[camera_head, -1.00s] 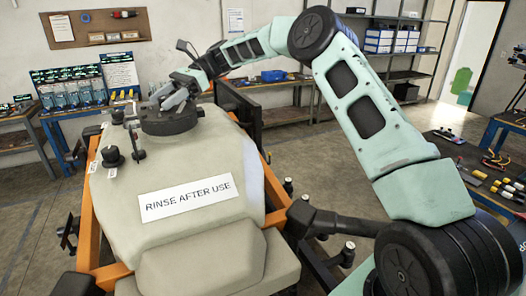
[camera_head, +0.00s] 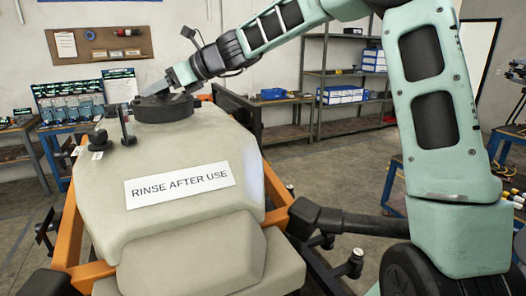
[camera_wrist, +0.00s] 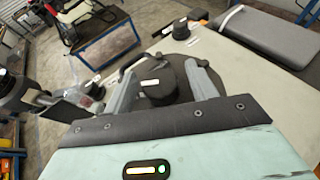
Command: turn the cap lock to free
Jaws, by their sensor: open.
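The dark round cap (camera_head: 164,107) sits on top of the beige tank (camera_head: 110,190). It also shows in the wrist view as a dark disc (camera_wrist: 170,82) with a small white label (camera_wrist: 150,83). My gripper (camera_head: 155,88) is just above the cap in the head view. In the wrist view my gripper (camera_wrist: 158,74) is open, its two grey fingers over opposite sides of the cap. I cannot tell whether they touch it. A dark curved piece (camera_wrist: 140,58) shows at the cap's far edge. I cannot tell the lock's setting.
Black upright fittings with white tags (camera_head: 100,138) stand on the tank left of the cap. The tank sits in an orange frame (camera_head: 70,230). A blue bench (camera_head: 52,140) stands behind on the left and shelving (camera_head: 345,85) behind on the right.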

